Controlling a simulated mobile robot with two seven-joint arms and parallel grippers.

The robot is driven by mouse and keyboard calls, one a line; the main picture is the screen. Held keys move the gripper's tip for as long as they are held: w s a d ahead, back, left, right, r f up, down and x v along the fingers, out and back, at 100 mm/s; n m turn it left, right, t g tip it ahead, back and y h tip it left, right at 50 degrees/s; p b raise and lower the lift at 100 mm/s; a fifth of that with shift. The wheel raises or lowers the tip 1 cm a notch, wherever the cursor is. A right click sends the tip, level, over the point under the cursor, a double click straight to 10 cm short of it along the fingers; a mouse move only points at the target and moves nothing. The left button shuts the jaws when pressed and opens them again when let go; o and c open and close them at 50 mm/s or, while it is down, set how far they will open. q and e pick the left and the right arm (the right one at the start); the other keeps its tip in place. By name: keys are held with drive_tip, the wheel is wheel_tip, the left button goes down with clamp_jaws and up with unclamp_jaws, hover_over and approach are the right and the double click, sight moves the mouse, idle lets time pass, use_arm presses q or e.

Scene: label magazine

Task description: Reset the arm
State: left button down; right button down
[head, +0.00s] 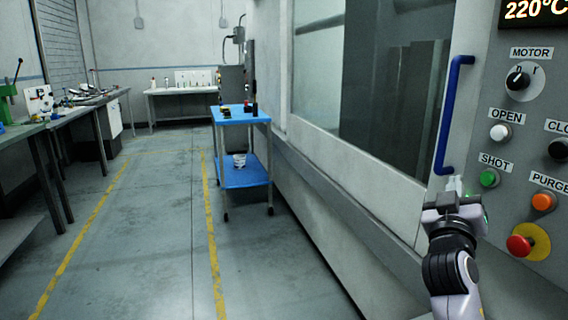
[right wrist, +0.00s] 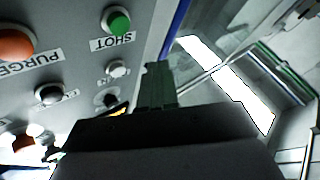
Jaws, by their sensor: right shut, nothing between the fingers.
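My right gripper (head: 455,186) is shut and empty in front of the machine, just below the lower end of the blue door handle (head: 449,120) and left of the green SHOT button (head: 489,178). In the right wrist view its closed fingers (right wrist: 158,80) point up at the middle, with the green SHOT button (right wrist: 117,20) beyond them to the left. I cannot tell whether the fingertips touch the machine. My left gripper is in neither view.
The control panel carries a MOTOR knob (head: 517,80), a white OPEN button (head: 500,132), an orange PURGE button (head: 543,201) and a red mushroom button (head: 519,246). A blue cart (head: 243,172) stands in the aisle. Benches line the left wall. The floor between the yellow lines is clear.

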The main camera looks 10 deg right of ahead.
drive_tip(key=s+a+f+n+y+p, duration=0.25)
drive_tip(key=a+f+y, duration=0.3)
drive_tip(key=f, duration=0.45)
drive_tip(key=s+a+f+n+y+p, duration=0.1)
drive_tip(key=a+f+n+y, duration=0.2)
drive_tip(key=a+f+y, duration=0.5)
drive_tip(key=s+a+f+g+y+p, duration=0.1)
drive_tip(key=s+a+f, duration=0.3)
drive_tip(key=s+f, duration=0.4)
drive_tip(key=s+a+f+g+y+p, duration=0.2)
drive_tip(key=s+a+f+g, duration=0.2)
drive_tip(key=s+f, duration=0.5)
drive_tip(key=shift+s+a+f+g+p, duration=0.25)
drive_tip(key=shift+s+a+g+p, duration=0.1)
drive_tip(key=shift+s+a, duration=0.45)
drive_tip(key=shift+s+d, duration=0.1)
drive_tip(key=shift+d, duration=0.1)
